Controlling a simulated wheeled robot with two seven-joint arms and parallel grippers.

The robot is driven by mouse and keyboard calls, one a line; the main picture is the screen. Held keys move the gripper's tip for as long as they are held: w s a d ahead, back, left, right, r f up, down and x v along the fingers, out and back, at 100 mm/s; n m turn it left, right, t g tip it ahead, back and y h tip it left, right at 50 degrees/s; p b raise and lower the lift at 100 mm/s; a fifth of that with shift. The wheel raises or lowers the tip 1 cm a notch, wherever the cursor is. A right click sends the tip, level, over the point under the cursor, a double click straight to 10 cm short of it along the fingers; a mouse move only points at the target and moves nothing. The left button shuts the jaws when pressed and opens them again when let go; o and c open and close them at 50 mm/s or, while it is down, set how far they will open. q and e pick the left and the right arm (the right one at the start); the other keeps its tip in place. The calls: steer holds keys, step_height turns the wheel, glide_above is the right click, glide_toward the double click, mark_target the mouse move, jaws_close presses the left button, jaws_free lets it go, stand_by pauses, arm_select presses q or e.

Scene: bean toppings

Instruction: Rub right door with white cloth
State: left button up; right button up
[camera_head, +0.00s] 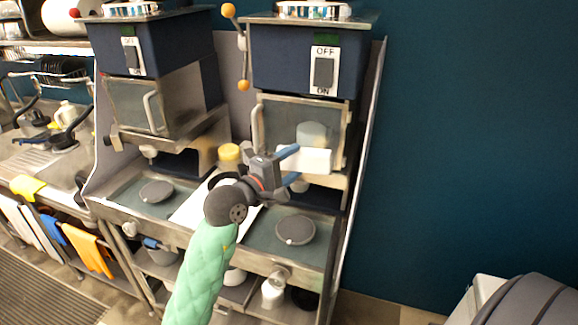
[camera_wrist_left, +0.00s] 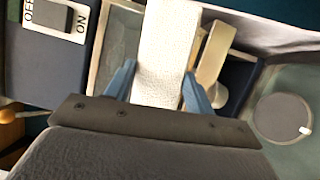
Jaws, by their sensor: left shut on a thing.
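The right machine's door (camera_head: 303,128) is a metal-framed glass panel with a vertical handle on its left side; it looks closed. The white cloth (camera_head: 305,159) is in front of the door's lower part. My left gripper (camera_head: 288,168) is shut on the cloth, with its blue fingers on either side of it. In the left wrist view the cloth (camera_wrist_left: 165,50) stands between the two fingers and covers part of the door (camera_wrist_left: 118,48). Whether the cloth touches the glass I cannot tell. My right gripper is not in view.
The left machine has a similar door (camera_head: 135,106). A round grey disc (camera_head: 295,229) lies on the right counter, another (camera_head: 156,191) on the left one. Coloured cloths (camera_head: 88,247) hang at the left.

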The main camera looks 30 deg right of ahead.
arm_select(q)
steer(key=shift+w+d, duration=1.55)
steer(key=shift+d, duration=0.2)
steer(key=shift+d, duration=0.1)
steer(key=shift+w+d+b, duration=0.55)
steer(key=shift+s, duration=0.1)
